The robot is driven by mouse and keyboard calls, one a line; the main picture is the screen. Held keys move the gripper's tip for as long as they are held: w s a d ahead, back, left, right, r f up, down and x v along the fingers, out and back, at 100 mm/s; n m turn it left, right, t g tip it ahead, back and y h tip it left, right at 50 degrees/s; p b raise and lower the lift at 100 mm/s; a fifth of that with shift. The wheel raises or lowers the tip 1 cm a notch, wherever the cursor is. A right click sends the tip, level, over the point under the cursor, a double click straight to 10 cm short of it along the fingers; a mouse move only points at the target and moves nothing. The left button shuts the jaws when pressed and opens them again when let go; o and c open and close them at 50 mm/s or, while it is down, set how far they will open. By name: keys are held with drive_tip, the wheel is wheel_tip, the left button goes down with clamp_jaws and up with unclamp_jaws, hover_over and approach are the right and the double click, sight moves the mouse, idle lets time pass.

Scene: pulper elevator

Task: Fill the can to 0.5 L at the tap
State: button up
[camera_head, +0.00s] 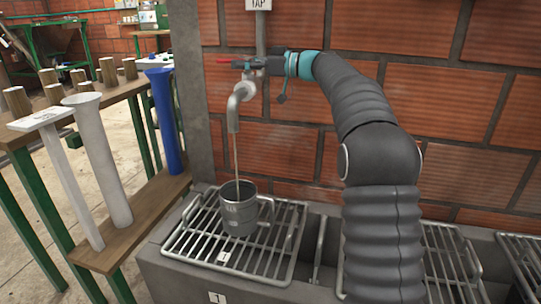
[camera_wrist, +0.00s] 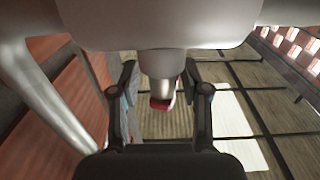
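The level inside cannot be read. My gripper (camera_head: 264,68) is at the tap beside the lever. In the wrist view my gripper (camera_wrist: 163,108) has its fingers apart, with a red-tipped part (camera_wrist: 161,103) between them and gaps at both sides.
The metal grate (camera_head: 195,248) covers a concrete trough (camera_head: 165,272) marked 1. A wooden rack (camera_head: 130,215) with wooden pegs, a white funnel-shaped tube (camera_head: 100,150) and a blue one (camera_head: 165,120) stands at left. A sign (camera_head: 258,4) reads TAP.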

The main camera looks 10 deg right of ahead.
drive_tip(key=b+v, duration=0.2)
drive_tip(key=v, duration=1)
drive_tip(key=s+a+f+m+g+h+p, duration=0.1)
drive_tip(key=s+f+m+h, duration=0.3)
drive_tip(key=s, duration=0.8)
drive_tip(key=s+a+f+m+h+p, duration=0.1)
drive_tip(key=s+a+f+m+h, duration=0.3)
drive_tip(key=s+f, duration=0.4)
drive_tip(key=shift+s+a+m+g+h, duration=0.25)
drive_tip(key=shift+s+m+g+h, duration=0.45)
drive_tip(key=shift+s, duration=1.2)
drive_tip(key=shift+t, duration=0.3)
